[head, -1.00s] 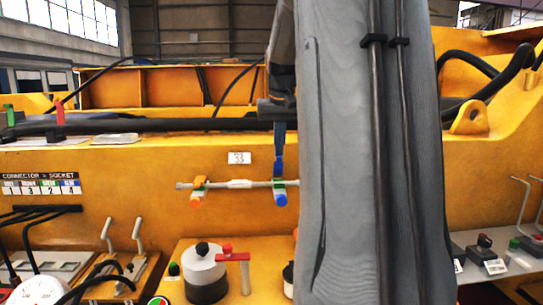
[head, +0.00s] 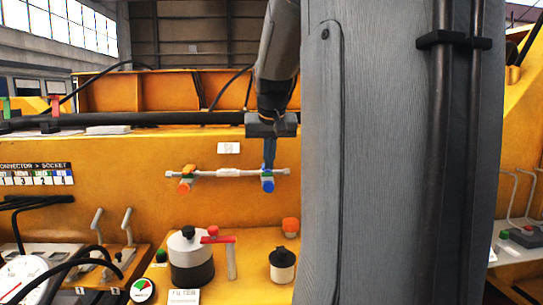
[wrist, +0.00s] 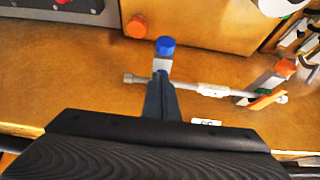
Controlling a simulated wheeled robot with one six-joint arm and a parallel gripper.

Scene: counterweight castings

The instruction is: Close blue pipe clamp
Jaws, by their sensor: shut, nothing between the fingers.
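The blue pipe clamp (head: 267,182) sits at the right end of a thin grey pipe (head: 228,173) in front of the yellow wall. Its round blue end also shows in the wrist view (wrist: 165,46). An orange clamp (head: 186,182) is at the pipe's left end in the head view; it also shows in the wrist view (wrist: 272,78). My gripper (head: 268,164) points down with its fingers together at the blue clamp. In the wrist view the fingertips (wrist: 160,80) overlap the clamp body, so its lever is hidden. I cannot tell whether they touch.
Levers and a gauge (head: 24,283) are at lower left.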

